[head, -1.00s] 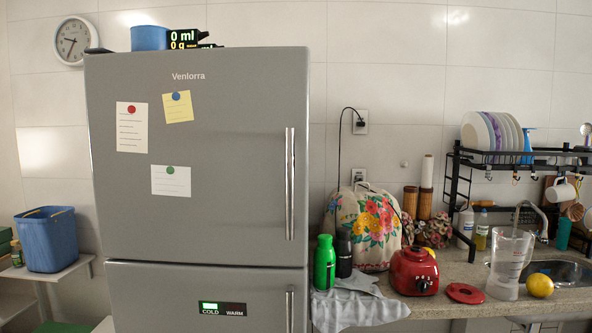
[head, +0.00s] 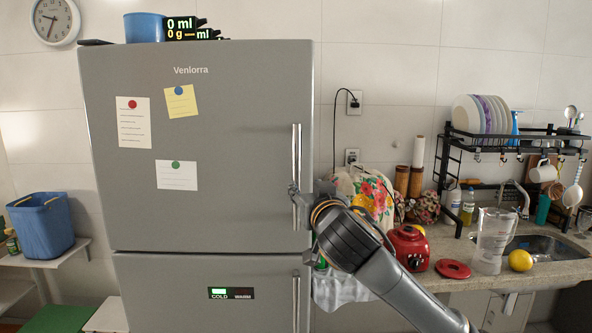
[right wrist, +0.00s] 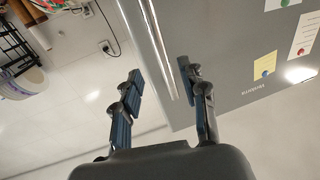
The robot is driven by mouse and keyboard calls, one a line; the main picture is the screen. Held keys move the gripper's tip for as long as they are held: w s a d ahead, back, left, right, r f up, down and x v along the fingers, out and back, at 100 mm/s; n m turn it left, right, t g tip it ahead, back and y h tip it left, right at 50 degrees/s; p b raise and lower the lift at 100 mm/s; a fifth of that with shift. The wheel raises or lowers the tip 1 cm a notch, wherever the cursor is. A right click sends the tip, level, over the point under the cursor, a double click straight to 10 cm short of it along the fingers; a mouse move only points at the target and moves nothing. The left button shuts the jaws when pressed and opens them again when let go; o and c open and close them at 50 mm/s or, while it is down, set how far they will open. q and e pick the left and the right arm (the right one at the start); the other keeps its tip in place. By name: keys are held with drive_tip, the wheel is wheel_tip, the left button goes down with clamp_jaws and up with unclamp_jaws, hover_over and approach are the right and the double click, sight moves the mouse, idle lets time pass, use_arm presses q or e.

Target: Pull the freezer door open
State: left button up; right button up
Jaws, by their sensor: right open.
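The grey refrigerator has an upper door (head: 225,120) and a lower door (head: 160,290), both closed. The upper door has a vertical metal handle (head: 297,150) near its right edge, which also shows in the right wrist view (right wrist: 158,45). My right gripper (head: 297,194) is open at the lower part of this handle. In the right wrist view, the handle appears between the spread fingers of my right gripper (right wrist: 160,68); I cannot tell whether they touch it. The lower door has its own handle (head: 296,300) and a COLD/WARM panel (head: 231,293). My left gripper is not in view.
Right of the refrigerator, a counter holds a red blender base (head: 410,246), a clear jug (head: 493,240) and a yellow fruit (head: 520,260). A black dish rack (head: 520,140) stands over the sink. A blue bin (head: 42,228) sits on a shelf at left.

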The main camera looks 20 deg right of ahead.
sight(297, 174)
drive_tip(key=w+p, duration=0.1)
drive_tip(key=w, duration=0.2)
drive_tip(key=w+p, duration=0.1)
drive_tip(key=w, duration=0.2)
drive_tip(key=w+d+p, duration=0.1)
drive_tip(key=w, duration=0.3)
drive_tip(key=shift+r+p, duration=0.15)
drive_tip(key=shift+p, duration=0.25)
drive_tip(key=shift+w, duration=0.75)
clamp_jaws()
drive_tip(key=shift+f, duration=0.2)
